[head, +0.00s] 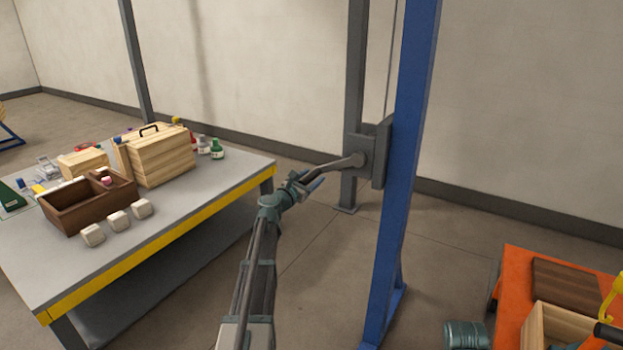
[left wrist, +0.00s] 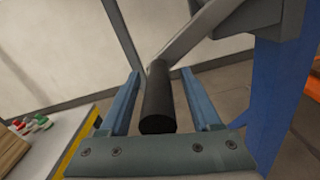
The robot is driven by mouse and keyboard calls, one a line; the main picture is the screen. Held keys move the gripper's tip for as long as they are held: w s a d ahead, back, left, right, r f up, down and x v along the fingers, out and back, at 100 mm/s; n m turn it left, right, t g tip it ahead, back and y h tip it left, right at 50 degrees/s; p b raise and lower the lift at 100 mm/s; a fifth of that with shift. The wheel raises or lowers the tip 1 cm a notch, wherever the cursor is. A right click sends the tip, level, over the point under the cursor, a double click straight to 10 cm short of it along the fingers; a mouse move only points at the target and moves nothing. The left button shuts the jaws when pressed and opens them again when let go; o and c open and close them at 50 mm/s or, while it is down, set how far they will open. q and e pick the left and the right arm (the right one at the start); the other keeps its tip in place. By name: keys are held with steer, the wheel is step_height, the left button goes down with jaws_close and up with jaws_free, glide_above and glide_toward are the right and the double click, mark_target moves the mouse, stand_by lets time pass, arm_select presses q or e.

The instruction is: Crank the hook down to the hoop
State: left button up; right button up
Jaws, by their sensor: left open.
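A grey winch box (head: 368,155) is fixed beside the blue post (head: 408,150), with a thin cable running up from it. Its crank arm (head: 338,164) reaches left toward my left gripper (head: 307,183). In the left wrist view, the crank's black handle (left wrist: 158,103) lies between the two blue fingers of my left gripper (left wrist: 161,80). The fingers are open, with a gap on each side of the handle. I cannot make out the hook or the hoop for certain; a yellow curved piece (head: 609,299) shows at the right edge. My right gripper is not in view.
A grey table (head: 190,215) with a yellow edge stands at left, holding a brown tray (head: 75,218), a wooden box (head: 165,165) and several pale blocks. An orange-topped surface (head: 515,275) is at lower right, near a green canister (head: 465,335). Floor between them is clear.

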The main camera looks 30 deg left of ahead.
arm_select(q)
steer(key=s, duration=1.4)
steer(key=shift+a, duration=0.25)
steer(key=shift+w, duration=0.1)
stand_by(0.6)
steer(key=s+d+f+m+g+h, duration=0.15)
steer(key=d+f+m+g, duration=0.35)
steer(key=d, duration=0.6)
steer(key=s+d+f+m+g+h, duration=0.1)
steer(key=d+f+m+g+h, duration=0.2)
steer(key=d+m, duration=0.7)
steer(key=s+d+f+m+g+h, duration=0.25)
steer(key=d+f+m, duration=0.2)
steer(key=d, duration=0.85)
steer(key=s+d+f+m+g+y, duration=0.3)
steer(key=s+d+f+m+g, duration=0.2)
steer(key=s+d+f+m, duration=0.35)
steer(key=s+m+g+y, duration=0.3)
steer(key=s+m+y, duration=0.3)
steer(key=s+m, duration=0.45)
step_height(320, 180, up, 17)
steer(key=s+n+p, duration=0.1)
steer(key=p, duration=1.7)
steer(key=shift+d, duration=0.35)
